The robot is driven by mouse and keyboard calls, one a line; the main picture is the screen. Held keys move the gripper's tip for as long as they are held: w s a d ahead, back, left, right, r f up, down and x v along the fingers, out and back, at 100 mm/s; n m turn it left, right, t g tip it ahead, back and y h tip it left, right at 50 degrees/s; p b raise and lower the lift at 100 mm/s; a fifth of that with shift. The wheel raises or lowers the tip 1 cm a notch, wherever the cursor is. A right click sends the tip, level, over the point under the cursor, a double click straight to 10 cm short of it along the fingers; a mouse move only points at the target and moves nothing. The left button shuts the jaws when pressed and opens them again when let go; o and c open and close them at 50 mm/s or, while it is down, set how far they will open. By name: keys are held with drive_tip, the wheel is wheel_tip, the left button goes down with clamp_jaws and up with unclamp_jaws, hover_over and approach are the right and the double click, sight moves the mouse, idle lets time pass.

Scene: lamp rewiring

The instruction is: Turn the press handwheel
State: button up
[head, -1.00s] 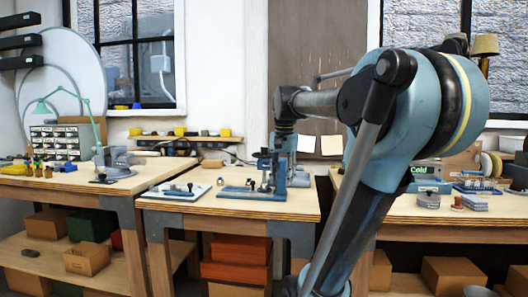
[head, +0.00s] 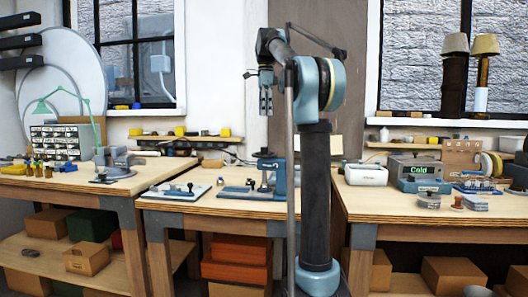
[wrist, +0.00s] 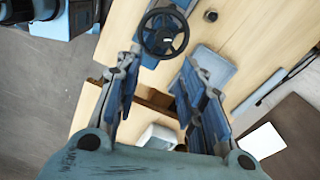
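The press handwheel (wrist: 163,33) is a black spoked ring at the top of the wrist view, beyond my fingertips. My gripper (head: 265,102) points down above the press with a clear gap. In the wrist view my gripper (wrist: 160,62) has its two fingers well apart with nothing between them. The wheel lies ahead of the gap between the fingers and is not touched.
The middle bench (head: 215,207) also carries a flat plate with a small fixture (head: 180,190) left of the press. The right bench holds a device with a "Cold" display (head: 425,172) and a white box (head: 366,175). The left bench holds a green lamp (head: 98,130).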

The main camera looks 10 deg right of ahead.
sight(264, 148)
drive_tip(key=shift+m, duration=0.3)
drive_tip(key=f, duration=1.1)
drive_tip(key=w+f, duration=0.1)
drive_tip(key=f, duration=0.4)
drive_tip(key=shift+a+f, duration=0.15)
drive_tip(key=shift+f, duration=0.2)
drive_tip(key=c, duration=0.8)
